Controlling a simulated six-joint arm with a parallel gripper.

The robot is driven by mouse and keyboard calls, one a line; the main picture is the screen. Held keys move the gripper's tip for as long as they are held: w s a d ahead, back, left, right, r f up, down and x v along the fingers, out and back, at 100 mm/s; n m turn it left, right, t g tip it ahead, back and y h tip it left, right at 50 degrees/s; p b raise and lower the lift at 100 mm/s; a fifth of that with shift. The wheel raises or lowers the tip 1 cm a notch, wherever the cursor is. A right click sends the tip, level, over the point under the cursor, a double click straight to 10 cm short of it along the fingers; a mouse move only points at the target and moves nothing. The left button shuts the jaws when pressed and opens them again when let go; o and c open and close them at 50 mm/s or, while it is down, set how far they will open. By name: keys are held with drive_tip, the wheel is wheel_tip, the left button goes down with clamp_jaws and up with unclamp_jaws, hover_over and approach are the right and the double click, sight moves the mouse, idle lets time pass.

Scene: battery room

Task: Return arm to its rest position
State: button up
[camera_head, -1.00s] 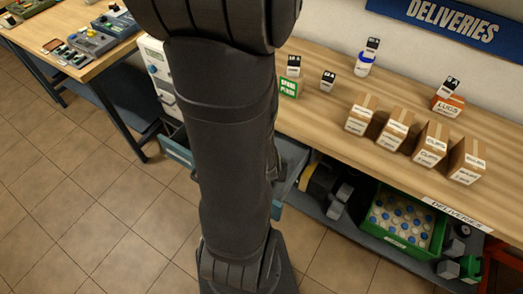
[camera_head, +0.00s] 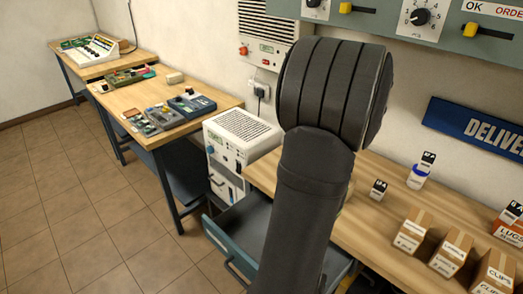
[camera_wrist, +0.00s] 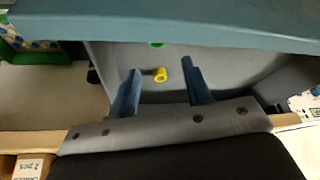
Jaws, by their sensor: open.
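My gripper (camera_wrist: 160,68) shows in the wrist view with its two blue fingers spread apart and nothing held between them. Beyond the fingers is a grey surface, apparently the inside of the open drawer, with a small yellow ring-ended piece (camera_wrist: 160,75) on it. A bit of something green (camera_wrist: 156,44) shows at its far edge. In the head view my dark arm stands upright across the middle, over the open teal drawer (camera_head: 242,232) below the bench. My gripper is hidden in the head view.
The deliveries bench (camera_head: 375,225) holds several cartons (camera_head: 412,230) at the right. A white cabinet unit (camera_head: 240,140) stands left of my arm. Worktables with devices (camera_head: 190,105) line the left wall. Tiled floor (camera_head: 75,210) is free at the left. A green crate (camera_wrist: 35,50) shows in the wrist view.

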drive_tip(key=shift+x, duration=2.15)
drive_tip(key=shift+s+f, duration=0.1)
drive_tip(key=shift+s, duration=0.05)
drive_tip(key=shift+v, duration=0.85)
drive_tip(key=shift+d+v, duration=0.5)
drive_tip(key=shift+v, duration=2.8)
drive_tip(key=shift+a+x, duration=0.15)
drive_tip(key=shift+x, duration=0.9)
drive_tip(key=shift+a+x, duration=0.15)
drive_tip(key=shift+x, duration=0.9)
drive_tip(key=shift+a+x, duration=0.2)
drive_tip(key=shift+x, duration=2)
drive_tip(key=shift+r, duration=3.1)
drive_tip(key=w+r+n, duration=0.1)
drive_tip(key=w, duration=0.6)
drive_tip(key=shift+r, duration=0.25)
